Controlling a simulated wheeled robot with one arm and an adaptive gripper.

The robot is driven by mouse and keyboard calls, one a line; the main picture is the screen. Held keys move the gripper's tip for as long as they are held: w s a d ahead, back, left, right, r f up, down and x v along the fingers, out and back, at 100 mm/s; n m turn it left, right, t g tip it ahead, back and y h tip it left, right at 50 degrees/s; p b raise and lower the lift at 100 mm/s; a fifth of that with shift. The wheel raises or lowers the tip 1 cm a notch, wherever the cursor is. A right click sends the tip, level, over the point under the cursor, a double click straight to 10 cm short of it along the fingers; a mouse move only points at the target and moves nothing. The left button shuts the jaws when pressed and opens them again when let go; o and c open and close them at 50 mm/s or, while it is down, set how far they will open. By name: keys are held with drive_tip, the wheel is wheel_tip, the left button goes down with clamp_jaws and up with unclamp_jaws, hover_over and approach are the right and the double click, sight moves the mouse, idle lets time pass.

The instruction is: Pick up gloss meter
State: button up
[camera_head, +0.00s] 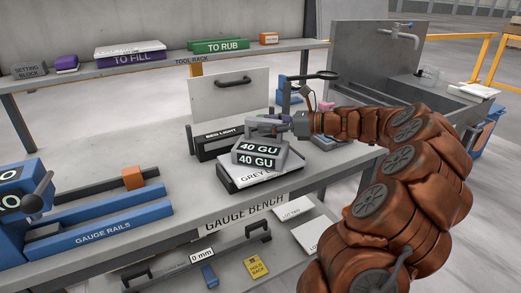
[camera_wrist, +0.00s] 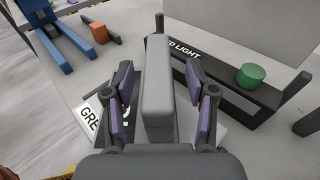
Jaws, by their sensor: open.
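The gloss meter (camera_head: 259,158) is a grey box with "40 GU" on its front and top. It rests on a "GREY" labelled plate (camera_head: 232,181) on the gauge bench. My gripper (camera_head: 270,126) is low over the top of the meter, reaching in from the right. In the wrist view a long grey block (camera_wrist: 157,95), seemingly the meter's upper part, lies between my open, purple-padded fingers (camera_wrist: 158,88). Gaps show on both sides of it. The lower part of the meter is mostly hidden there by the block and my gripper.
A black "BED LIGHT" bar (camera_head: 215,143) stands close behind the meter; a green cylinder (camera_wrist: 250,75) is on it. An upright white panel (camera_head: 230,98) is behind. Blue gauge rails (camera_head: 110,226) lie left, a sink (camera_head: 375,60) back right. Bare bench lies left of the plate.

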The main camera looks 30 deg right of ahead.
drive_tip(key=shift+x, duration=0.8)
clamp_jaws()
